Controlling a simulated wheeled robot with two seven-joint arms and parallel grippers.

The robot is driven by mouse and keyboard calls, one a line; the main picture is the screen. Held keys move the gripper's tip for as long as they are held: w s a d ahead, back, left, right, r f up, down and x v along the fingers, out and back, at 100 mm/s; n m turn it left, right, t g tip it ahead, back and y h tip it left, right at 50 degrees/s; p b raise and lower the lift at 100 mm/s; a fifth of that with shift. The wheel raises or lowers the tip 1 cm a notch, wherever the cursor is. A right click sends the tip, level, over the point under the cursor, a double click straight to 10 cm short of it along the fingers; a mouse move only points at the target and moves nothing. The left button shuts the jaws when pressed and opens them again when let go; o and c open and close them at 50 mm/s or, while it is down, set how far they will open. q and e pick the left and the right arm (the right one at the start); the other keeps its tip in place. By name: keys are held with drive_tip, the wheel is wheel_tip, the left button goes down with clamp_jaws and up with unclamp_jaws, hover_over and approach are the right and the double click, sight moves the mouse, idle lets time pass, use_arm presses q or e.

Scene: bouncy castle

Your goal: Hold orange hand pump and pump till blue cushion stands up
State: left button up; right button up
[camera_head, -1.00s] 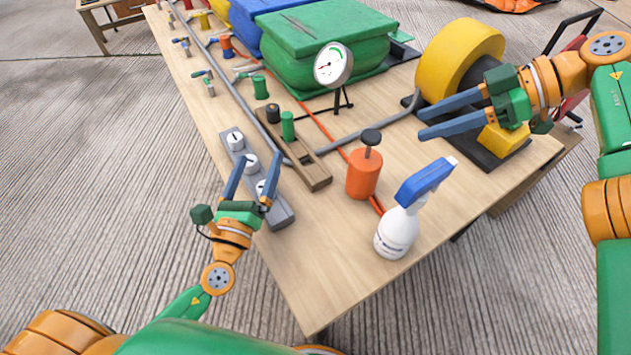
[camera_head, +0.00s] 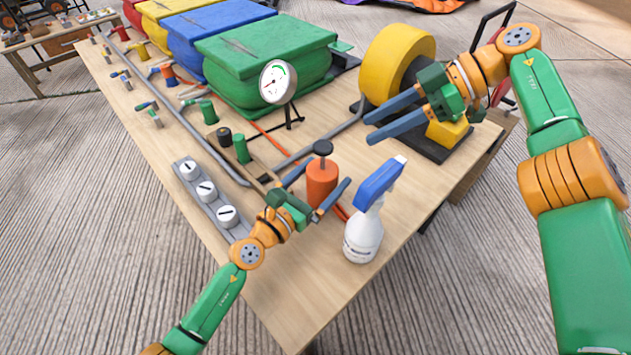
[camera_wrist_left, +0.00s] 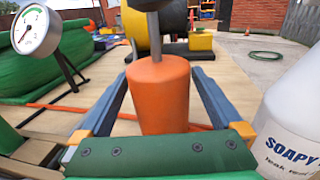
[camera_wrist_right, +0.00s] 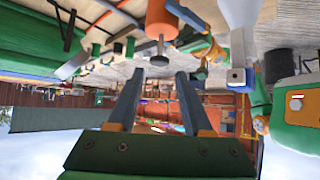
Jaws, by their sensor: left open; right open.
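The orange hand pump (camera_head: 321,184) stands upright on the table, with a dark knob (camera_head: 323,148) on a thin rod. My left gripper (camera_head: 322,188) is open, with one finger on each side of the pump body. In the left wrist view the orange body (camera_wrist_left: 159,92) sits between the two fingers; I cannot tell whether they touch it. My right gripper (camera_head: 369,127) is open and empty, above the table beside the yellow blower and beyond the pump.
A white spray bottle (camera_head: 362,236) with a blue head stands close to the right of the pump. A round gauge (camera_head: 278,82) on a stand, the green cushion (camera_head: 270,55), a yellow blower (camera_head: 393,62) and a grey switch strip (camera_head: 207,195) surround it. The table's front corner is clear.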

use_arm(q)
clamp_jaws()
idle(0.7)
